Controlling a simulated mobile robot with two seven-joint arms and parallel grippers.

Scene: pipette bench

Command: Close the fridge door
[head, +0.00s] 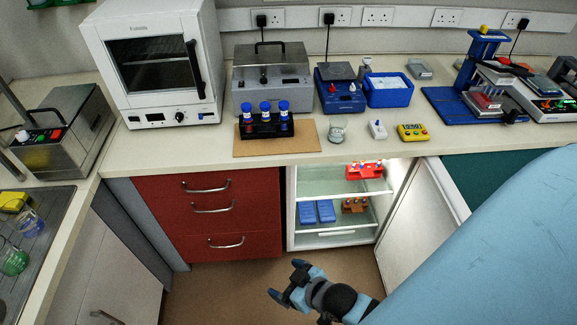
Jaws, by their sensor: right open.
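The fridge (293,238) stands under the bench, lit inside, with its front open. Its white door (421,228) is swung out on the right side, well away from the opening. Inside, a red rack (365,170) is on the upper shelf, and blue boxes (317,211) and a brown rack (355,205) are lower down. My right gripper (283,279) is in front of and below the fridge, over the floor. Its fingers are apart and empty, pointing left, and it is not touching the door. My blue arm hides the area right of the door. My left gripper is not in view.
Red drawers (213,213) are left of the fridge. The bench top (190,150) above holds a white oven (155,65), a tube rack (266,124) on a brown board, a beaker (338,130) and a yellow timer (412,132). The floor (225,285) before the fridge is clear.

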